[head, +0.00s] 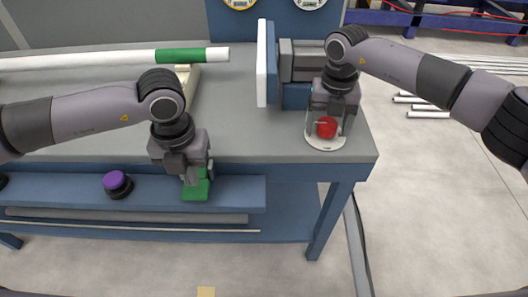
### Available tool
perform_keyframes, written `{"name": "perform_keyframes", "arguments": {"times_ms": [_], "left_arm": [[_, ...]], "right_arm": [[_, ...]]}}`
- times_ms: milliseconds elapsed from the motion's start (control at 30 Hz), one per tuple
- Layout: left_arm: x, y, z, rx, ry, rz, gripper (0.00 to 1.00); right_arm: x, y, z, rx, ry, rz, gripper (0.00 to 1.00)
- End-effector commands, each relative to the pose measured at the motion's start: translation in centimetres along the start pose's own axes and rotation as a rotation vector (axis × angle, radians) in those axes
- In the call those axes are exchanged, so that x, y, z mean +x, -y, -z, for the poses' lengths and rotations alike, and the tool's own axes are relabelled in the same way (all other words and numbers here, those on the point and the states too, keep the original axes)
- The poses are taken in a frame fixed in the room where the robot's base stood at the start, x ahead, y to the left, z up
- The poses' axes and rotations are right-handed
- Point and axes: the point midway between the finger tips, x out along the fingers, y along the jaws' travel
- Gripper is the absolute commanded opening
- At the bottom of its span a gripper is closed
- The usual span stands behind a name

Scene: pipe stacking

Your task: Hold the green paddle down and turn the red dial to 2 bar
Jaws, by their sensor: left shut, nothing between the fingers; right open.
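The green paddle (198,189) is on the blue front ledge of the bench. My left gripper (190,181) is shut and points down at the paddle, its fingertips at the paddle's top; I cannot tell how far the paddle is pressed. The red dial (326,128) sits on a round white plate (325,144) near the bench's right front corner. My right gripper (326,122) is open above the dial, with its fingers on either side of it. Whether the fingers touch the dial is unclear. The scale marks on the plate are too small to read.
A purple knob (117,184) is on the ledge left of the paddle. A white pipe with a green band (180,55) lies across the bench (245,144). A white and blue clamp-like block (262,62) stands behind the dial. Two gauges (311,3) are cut off at the top.

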Motion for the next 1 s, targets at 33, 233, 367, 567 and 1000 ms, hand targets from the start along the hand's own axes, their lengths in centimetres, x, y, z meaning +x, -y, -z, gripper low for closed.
{"name": "perform_keyframes", "arguments": {"times_ms": [33, 233, 367, 567, 1000], "left_arm": [[0.0, 0.0, 0.0, 0.0, 0.0, 0.0, 0.0], [0.0, 0.0, 0.0, 0.0, 0.0, 0.0, 0.0], [0.0, 0.0, 0.0, 0.0, 0.0, 0.0, 0.0], [0.0, 0.0, 0.0, 0.0, 0.0, 0.0, 0.0], [0.0, 0.0, 0.0, 0.0, 0.0, 0.0, 0.0]], "right_arm": [[-0.4, 0.1, -0.5, 0.004, 0.015, -0.004, 0.77], [-1.0, 0.1, -0.6, 0.004, 0.017, -0.005, 0.77], [-2.3, 0.1, -0.6, 0.005, 0.019, -0.006, 0.77], [-4.1, 0.0, -0.3, 0.002, 0.011, -0.005, 0.77], [-7.1, 0.0, -0.1, 0.002, 0.004, -0.002, 0.77]]}}
